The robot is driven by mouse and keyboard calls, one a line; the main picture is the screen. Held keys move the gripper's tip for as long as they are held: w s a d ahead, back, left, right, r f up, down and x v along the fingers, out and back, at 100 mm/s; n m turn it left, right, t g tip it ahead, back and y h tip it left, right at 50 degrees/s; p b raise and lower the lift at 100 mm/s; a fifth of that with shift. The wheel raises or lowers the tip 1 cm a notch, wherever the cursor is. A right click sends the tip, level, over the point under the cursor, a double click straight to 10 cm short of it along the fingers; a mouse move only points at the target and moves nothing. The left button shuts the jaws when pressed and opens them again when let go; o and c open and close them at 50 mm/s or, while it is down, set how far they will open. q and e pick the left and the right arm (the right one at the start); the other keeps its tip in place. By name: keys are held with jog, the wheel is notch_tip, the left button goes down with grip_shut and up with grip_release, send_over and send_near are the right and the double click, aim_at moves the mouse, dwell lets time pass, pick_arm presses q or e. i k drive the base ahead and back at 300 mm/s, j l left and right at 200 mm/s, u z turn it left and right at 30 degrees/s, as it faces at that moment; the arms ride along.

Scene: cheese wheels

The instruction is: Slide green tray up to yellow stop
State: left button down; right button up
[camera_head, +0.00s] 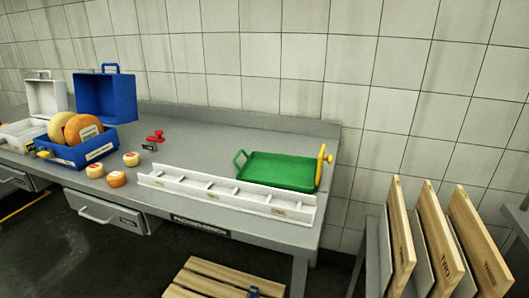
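The green tray (278,170) lies flat and looks empty on the right part of the grey worktop, behind the white divided rack. A green handle (239,160) rises at its left end. The yellow stop (321,165) stands upright at the worktop's right end, right beside the tray's right end. I cannot tell whether the tray and the stop touch or have a small gap. Neither of my grippers is in view.
A long white divided rack (226,194) runs along the front edge. To the left are small cheeses (131,159), a red object (155,136) and a blue crate (78,151) with large cheese wheels (82,127). The worktop's middle is clear. Wooden boards (435,238) stand at right.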

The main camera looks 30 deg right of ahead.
aim_at(292, 173)
jog(key=i+j+z, duration=0.1)
jog(key=z, duration=0.35)
jog(key=j+z, duration=0.15)
jog(key=z, duration=0.25)
jog(key=i+j+z, duration=0.25)
jog(key=j, duration=0.15)
jog(key=j+z, duration=0.25)
jog(key=j, duration=0.15)
jog(key=i+j, duration=0.1)
jog(key=j, duration=0.55)
jog(key=i+j+z, duration=0.1)
jog(key=j, duration=0.55)
jog(key=i+j+z, duration=0.1)
jog(key=j, duration=0.5)
